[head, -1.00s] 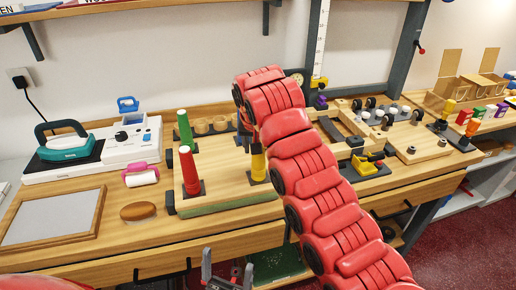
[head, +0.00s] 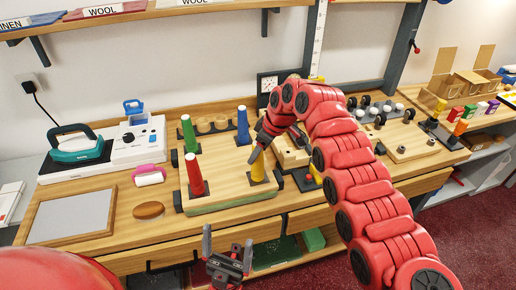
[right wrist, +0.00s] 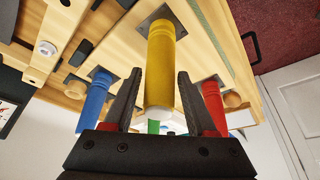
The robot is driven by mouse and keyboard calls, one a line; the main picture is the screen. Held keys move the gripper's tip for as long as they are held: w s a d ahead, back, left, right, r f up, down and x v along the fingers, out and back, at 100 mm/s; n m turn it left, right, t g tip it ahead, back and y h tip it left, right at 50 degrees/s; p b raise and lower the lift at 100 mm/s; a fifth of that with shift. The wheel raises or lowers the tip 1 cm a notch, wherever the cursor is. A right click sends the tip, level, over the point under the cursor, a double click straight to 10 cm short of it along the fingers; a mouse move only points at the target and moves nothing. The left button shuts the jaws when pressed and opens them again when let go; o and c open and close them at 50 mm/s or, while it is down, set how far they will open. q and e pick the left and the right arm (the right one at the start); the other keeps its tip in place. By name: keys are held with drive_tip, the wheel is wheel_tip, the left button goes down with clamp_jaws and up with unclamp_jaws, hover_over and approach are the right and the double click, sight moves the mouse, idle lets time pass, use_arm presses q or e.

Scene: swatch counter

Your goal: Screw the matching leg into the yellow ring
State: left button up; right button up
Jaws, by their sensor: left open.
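A yellow leg (head: 257,168) stands upright in a dark square plate at the front right of a thick wooden board (head: 225,190). A red leg (head: 194,176), a green leg (head: 189,136) and a blue leg (head: 243,128) stand on the same board. My right gripper (head: 264,141) is at the upper part of the yellow leg. In the right wrist view the yellow leg (right wrist: 161,60) lies between the two spread fingers, with a gap at least on the left. My left gripper (head: 228,246) is open and empty, in front of the bench. I cannot make out a separate yellow ring.
An iron (head: 75,145), a framed panel (head: 72,216) and a brown brush (head: 149,210) lie on the left of the bench. Wooden blocks with wheels and knobs (head: 378,112) stand to the right.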

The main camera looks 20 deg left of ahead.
clamp_jaws()
drive_tip(key=shift+f+b, duration=0.2)
drive_tip(key=shift+b, duration=0.15)
drive_tip(key=m+b, duration=0.2)
drive_tip(key=b, duration=0.1)
drive_tip(key=f+m+t+b, duration=0.1)
drive_tip(key=b, duration=0.2)
drive_tip(key=shift+m+t+h, duration=0.3)
drive_tip(key=shift+m, duration=0.1)
drive_tip(key=m+b, duration=0.1)
drive_tip(key=m+t+h+b, duration=0.1)
drive_tip(key=m+b, duration=0.2)
drive_tip(key=m, duration=0.1)
drive_tip(key=shift+s+a+r+b, duration=0.15)
drive_tip(key=shift+r+b, duration=0.1)
drive_tip(key=shift+b, duration=0.1)
drive_tip(key=shift+r+m+t+h+b, duration=0.15)
drive_tip(key=shift+m+t+h+b, duration=0.35)
drive_tip(key=shift+m, duration=0.5)
drive_tip(key=shift+r+m+h, duration=0.15)
drive_tip(key=shift+m+h, duration=0.25)
drive_tip(key=shift+m, duration=0.5)
drive_tip(key=shift+r+m+h+p, duration=0.2)
drive_tip(key=shift+m+h+p, duration=0.15)
drive_tip(key=shift+m, duration=0.35)
drive_tip(key=shift+f+m, duration=0.15)
drive_tip(key=shift+m, duration=0.35)
